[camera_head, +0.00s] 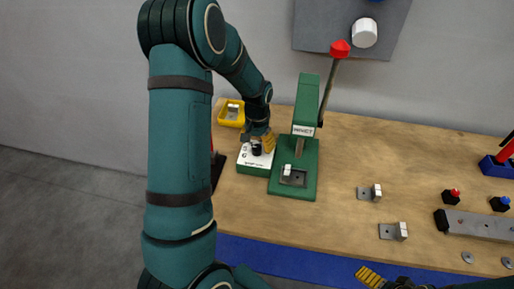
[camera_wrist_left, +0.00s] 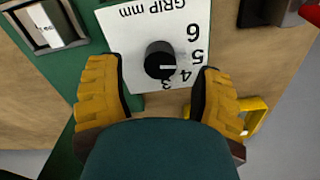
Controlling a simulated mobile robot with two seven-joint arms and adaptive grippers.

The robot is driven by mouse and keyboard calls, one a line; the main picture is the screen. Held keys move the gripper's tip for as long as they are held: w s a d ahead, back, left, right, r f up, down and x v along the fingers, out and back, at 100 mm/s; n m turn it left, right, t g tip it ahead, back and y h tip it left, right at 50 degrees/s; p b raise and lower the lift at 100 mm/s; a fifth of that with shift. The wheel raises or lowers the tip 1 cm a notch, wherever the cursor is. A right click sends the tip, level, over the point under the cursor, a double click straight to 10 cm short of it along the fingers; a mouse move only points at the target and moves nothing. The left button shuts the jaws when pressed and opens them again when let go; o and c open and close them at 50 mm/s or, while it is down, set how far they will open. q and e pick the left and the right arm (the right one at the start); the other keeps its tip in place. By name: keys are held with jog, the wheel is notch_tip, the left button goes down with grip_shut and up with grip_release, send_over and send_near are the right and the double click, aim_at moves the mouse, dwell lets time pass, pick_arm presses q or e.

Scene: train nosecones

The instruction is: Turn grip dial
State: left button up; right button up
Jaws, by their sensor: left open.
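The grip dial (camera_wrist_left: 159,60) is a black round knob with a white pointer line, on a white plate (camera_wrist_left: 135,40) marked "GRIP mm" with numbers. In the left wrist view the line points right, towards the numbers near 4 and 5. In the head view the dial (camera_head: 256,150) sits on a green-sided box left of the green rivet press (camera_head: 305,120). My left gripper (camera_wrist_left: 157,75) is open, with a yellow finger on each side of the dial and a gap at both sides. It also shows in the head view (camera_head: 262,141). My right gripper (camera_head: 369,277) shows only partly at the bottom edge.
A yellow bin (camera_head: 231,112) stands behind the dial box. The press has a red-knobbed lever (camera_head: 339,49). Small metal brackets (camera_head: 370,193) and a grey bar (camera_head: 480,225) lie to the right. The wooden table between them is clear.

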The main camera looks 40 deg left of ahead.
aim_at(257, 148)
pick_arm(q)
notch_tip(257, 148, up, 9)
dwell(0.3)
jog(key=shift+s, duration=0.1)
dwell(0.4)
